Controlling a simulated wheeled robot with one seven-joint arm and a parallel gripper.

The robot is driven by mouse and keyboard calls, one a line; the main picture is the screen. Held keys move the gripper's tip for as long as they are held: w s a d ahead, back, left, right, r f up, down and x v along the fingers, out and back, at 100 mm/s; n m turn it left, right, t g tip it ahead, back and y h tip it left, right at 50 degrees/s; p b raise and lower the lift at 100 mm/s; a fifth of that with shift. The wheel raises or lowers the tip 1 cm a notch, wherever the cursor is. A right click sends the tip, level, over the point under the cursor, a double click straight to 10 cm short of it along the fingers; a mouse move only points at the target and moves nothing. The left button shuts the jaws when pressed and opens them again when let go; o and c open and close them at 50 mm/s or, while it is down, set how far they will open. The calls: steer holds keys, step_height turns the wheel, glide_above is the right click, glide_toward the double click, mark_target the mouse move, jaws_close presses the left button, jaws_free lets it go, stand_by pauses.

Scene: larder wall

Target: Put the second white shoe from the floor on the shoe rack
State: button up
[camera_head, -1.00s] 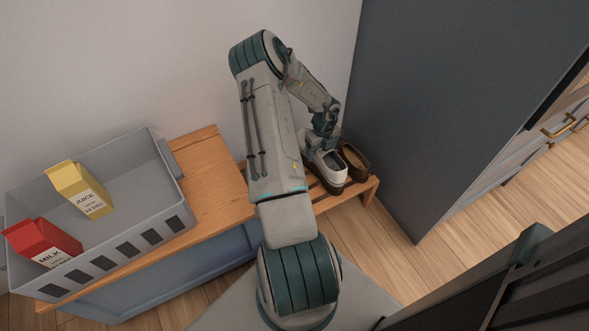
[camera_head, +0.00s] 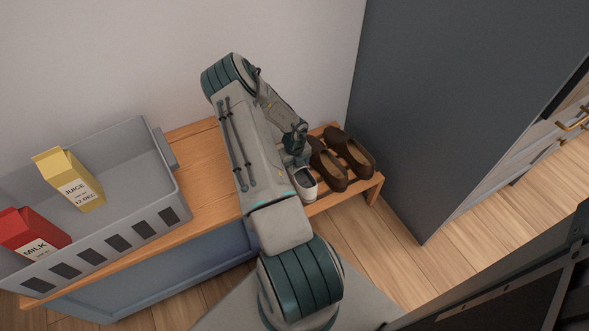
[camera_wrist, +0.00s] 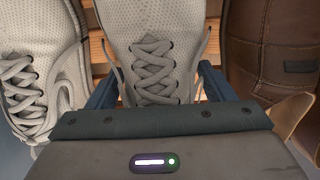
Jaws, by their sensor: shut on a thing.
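My gripper (camera_head: 296,154) is shut on a white shoe (camera_head: 304,186), with one finger on each side of its laces in the wrist view (camera_wrist: 155,90). The held shoe is at the shoe rack (camera_head: 366,192), just left of the brown shoes; I cannot tell whether its sole touches the slats. Another white laced shoe (camera_wrist: 38,70) lies to its left in the wrist view; in the head view my arm hides it. The wooden slats of the rack show between the shoes in the wrist view.
Two brown shoes (camera_head: 325,163) (camera_head: 349,150) stand side by side on the rack's right part. A dark grey cabinet side (camera_head: 440,110) rises right of it. A grey crate (camera_head: 140,175) with a juice carton (camera_head: 70,178) and a milk carton (camera_head: 30,235) stands on the left.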

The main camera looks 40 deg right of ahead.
steer(key=shift+r, duration=0.1)
steer(key=o, duration=1.2)
